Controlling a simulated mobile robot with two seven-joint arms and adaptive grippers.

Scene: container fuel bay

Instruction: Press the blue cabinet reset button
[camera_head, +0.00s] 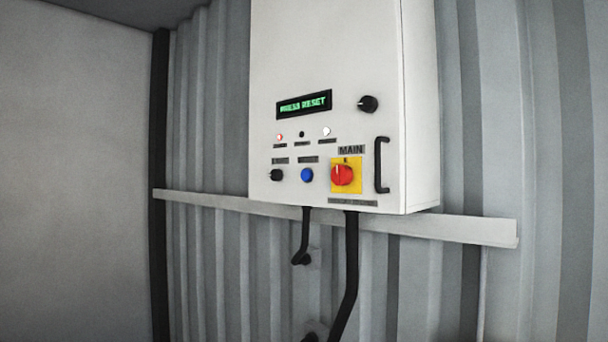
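The blue reset button (307,175) is on the lower front face of a white wall cabinet (330,60). It sits between a small black knob (276,175) on its left and a red rotary main switch (343,175) on a yellow plate on its right. A small dark label is above the button, too small to read. The cabinet's display (304,104) shows green text that seems to read "PRESS RESET". Neither of my grippers is in view.
A black handle (381,165) sticks out at the cabinet's right edge, and another black knob (368,104) is above it. A light rail (450,228) runs along the corrugated wall below the cabinet. Black cables (350,270) hang from its underside. The space before the button is clear.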

